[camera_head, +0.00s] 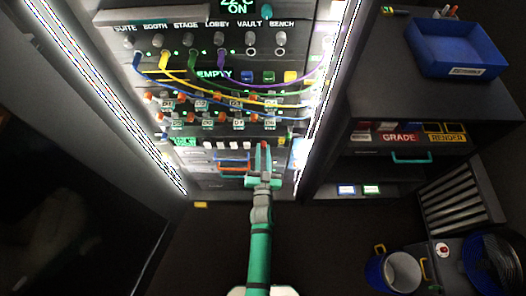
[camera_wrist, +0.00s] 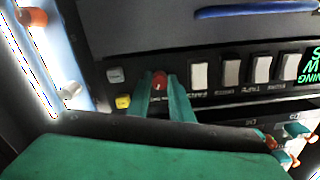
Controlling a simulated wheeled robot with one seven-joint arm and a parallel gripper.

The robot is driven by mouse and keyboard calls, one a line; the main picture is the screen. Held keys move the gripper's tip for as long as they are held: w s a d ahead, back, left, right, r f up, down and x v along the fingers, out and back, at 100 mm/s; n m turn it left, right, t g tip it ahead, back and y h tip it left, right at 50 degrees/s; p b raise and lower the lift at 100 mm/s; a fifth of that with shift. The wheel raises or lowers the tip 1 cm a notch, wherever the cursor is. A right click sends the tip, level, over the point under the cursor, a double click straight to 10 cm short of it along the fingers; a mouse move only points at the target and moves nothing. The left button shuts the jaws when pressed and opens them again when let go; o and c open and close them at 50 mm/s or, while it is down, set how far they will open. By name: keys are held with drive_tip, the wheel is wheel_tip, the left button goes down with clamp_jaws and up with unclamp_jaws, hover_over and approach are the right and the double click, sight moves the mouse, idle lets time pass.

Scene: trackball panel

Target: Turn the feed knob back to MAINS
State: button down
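A small red knob (camera_wrist: 160,80) with a pale mark sits on the dark lower strip of the panel. It also shows as a red spot at the tip of my gripper in the head view (camera_head: 264,146). I cannot read the lettering under it, so its setting is unclear. My gripper (camera_wrist: 161,98) has its two teal fingers on either side of the red knob, close against it, and looks shut on it. In the head view my gripper (camera_head: 264,160) reaches up to the lower part of the lit panel. The fingers hide part of the knob's surroundings.
White rocker switches (camera_wrist: 232,71) stand in a row beside the knob. A yellow button (camera_wrist: 123,101) and a grey one (camera_wrist: 115,75) are on its other side. Patch cables (camera_head: 190,75) hang above. A blue tray (camera_head: 455,48) sits on the right cabinet.

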drive_tip(key=shift+n, duration=0.4)
drive_tip(key=n, duration=0.5)
drive_tip(key=shift+d+r+n, duration=0.1)
drive_tip(key=shift+n, duration=0.3)
drive_tip(key=n, duration=0.5)
drive_tip(key=shift+w, duration=0.1)
drive_tip(key=shift+n, duration=0.3)
drive_tip(key=c, duration=1.6)
unclamp_jaws()
